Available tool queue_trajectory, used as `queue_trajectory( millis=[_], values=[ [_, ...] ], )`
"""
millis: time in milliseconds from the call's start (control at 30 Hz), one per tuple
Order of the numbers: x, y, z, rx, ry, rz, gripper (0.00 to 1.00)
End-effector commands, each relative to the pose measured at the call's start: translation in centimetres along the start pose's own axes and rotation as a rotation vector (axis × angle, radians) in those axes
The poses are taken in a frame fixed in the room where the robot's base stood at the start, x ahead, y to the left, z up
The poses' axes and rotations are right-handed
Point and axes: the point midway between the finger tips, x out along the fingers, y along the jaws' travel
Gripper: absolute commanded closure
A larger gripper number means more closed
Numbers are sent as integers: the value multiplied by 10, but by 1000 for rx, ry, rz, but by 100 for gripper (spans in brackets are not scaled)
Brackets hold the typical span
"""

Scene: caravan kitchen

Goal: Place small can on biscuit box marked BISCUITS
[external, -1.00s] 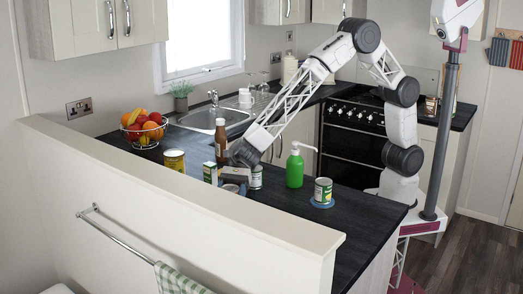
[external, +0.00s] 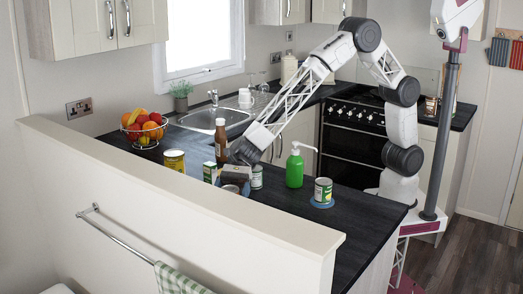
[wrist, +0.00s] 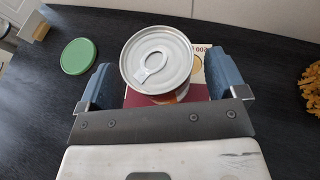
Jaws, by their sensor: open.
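In the wrist view a small can (wrist: 158,56) with a silver ring-pull top is between the two fingers of my gripper (wrist: 160,82). The fingers are open, one on each side, with a gap visible at least on the right. A maroon and cream box (wrist: 190,98) lies directly under the can. Only part of its lettering shows and the word BISCUITS cannot be read. The can looks upright over the box; contact with it is hidden. In the external view my gripper (external: 236,177) is low over the counter, its fingertips, this can and the box mostly hidden or unclear.
A green round lid or coaster (wrist: 78,56) lies left, pasta (wrist: 312,85) right. Around the gripper stand a brown bottle (external: 221,143), a yellow can (external: 174,161), a small can (external: 256,178) and a green pump bottle (external: 294,170). Another can (external: 323,190) stands on a blue coaster.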

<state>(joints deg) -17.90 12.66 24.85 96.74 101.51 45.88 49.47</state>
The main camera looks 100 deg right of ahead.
Motion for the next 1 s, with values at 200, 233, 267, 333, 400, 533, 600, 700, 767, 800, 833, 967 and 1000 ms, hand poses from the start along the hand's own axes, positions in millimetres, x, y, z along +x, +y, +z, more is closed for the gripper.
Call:
queue_trajectory(
  millis=[200, 233, 267, 333, 400, 533, 600, 700, 767, 800, 833, 967, 1000],
  values=[
    [-26, 0, 1, -1, -1, -2, 10],
    [-30, 0, 1, -1, -1, -2, 10],
    [-35, 0, 1, 0, -1, -2, 10],
    [-46, 0, 2, -1, -2, -2, 10],
    [-57, 0, 1, -1, -1, -1, 10],
    [-77, 0, 1, 0, -1, -2, 10],
    [-86, 0, 1, -1, -1, -1, 10],
    [-98, 0, 1, -1, -2, -1, 10],
    [-103, 0, 1, -1, -1, -1, 10],
    [-106, 0, 1, 0, -1, -1, 10],
    [-107, 0, 0, 0, 0, -1, 10],
    [-111, 0, 0, 0, 0, 0, 10],
    [-111, 0, 0, 0, 0, 0, 10]
  ],
)
